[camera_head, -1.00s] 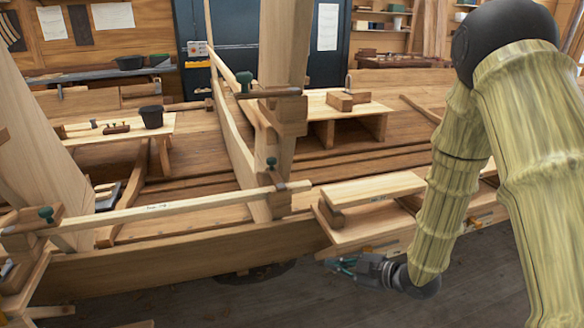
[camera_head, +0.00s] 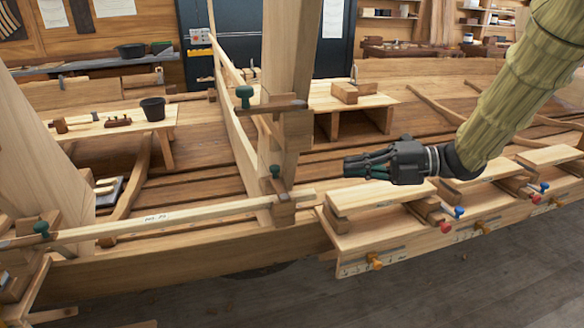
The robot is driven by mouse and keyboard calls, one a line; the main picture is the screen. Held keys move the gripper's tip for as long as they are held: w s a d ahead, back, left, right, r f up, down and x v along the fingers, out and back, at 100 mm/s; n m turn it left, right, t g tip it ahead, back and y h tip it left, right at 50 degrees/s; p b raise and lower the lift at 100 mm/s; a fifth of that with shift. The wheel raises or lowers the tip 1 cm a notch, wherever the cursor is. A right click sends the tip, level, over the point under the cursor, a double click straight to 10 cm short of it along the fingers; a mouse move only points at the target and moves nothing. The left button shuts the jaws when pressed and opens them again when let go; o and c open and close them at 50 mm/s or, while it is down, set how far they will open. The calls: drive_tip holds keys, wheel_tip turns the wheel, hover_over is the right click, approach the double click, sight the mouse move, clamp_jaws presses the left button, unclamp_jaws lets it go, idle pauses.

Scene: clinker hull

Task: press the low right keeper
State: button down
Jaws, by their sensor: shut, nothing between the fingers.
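Green-topped knobs stand on small wooden blocks, and I take these for the keepers. The low right keeper (camera_head: 275,173) is at the right end of a long pale batten (camera_head: 160,214), at the foot of the upright post (camera_head: 290,75). Another green knob (camera_head: 244,94) is higher on the post, and a third green knob (camera_head: 41,228) is at the batten's left end. My gripper (camera_head: 347,167) is shut and empty. It points left, to the right of the low right keeper and apart from it in the picture. How far apart in depth I cannot tell.
Wooden blocks with red, blue and orange knobs line the plank (camera_head: 400,245) below and right of my gripper. A bench (camera_head: 352,102) with blocks stands behind the post. A stool with a black bucket (camera_head: 153,109) is at left. The post rises between the upper knob and the right side.

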idle(0.3)
drive_tip(key=p, duration=0.6)
approach(276, 183)
drive_tip(key=a, duration=0.1)
drive_tip(key=w+a+r, duration=0.1)
drive_tip(key=a, duration=0.3)
drive_tip(key=shift+w+r, duration=0.3)
drive_tip(key=shift+r, duration=0.1)
drive_tip(key=shift+w+a+f+p, duration=0.1)
drive_tip(key=shift+a+f+p, duration=0.25)
drive_tip(key=shift+a, duration=0.3)
drive_tip(key=shift+w+a+n+g+b, duration=0.1)
drive_tip(key=shift+a+n+g+b, duration=0.25)
drive_tip(key=shift+n+g+b, duration=0.6)
drive_tip(key=shift+a+f+n+g+b, duration=0.1)
drive_tip(key=shift+a+n+g+b, duration=0.1)
drive_tip(key=shift+n+g+b, duration=0.3)
drive_tip(key=shift+a+n+g+b, duration=0.15)
drive_tip(key=shift+a+g+b, duration=0.05)
drive_tip(key=shift+g+b, duration=0.4)
drive_tip(key=shift+a+b, duration=0.3)
drive_tip(key=shift+b, duration=0.5)
drive_tip(key=a+b, duration=0.1)
drive_tip(key=b, duration=0.1)
drive_tip(key=shift+s+a+b, duration=0.15)
drive_tip(key=shift+s+b, duration=0.05)
drive_tip(key=shift+b, duration=0.2)
drive_tip(key=shift+a, duration=0.15)
drive_tip(key=shift+r, duration=0.25)
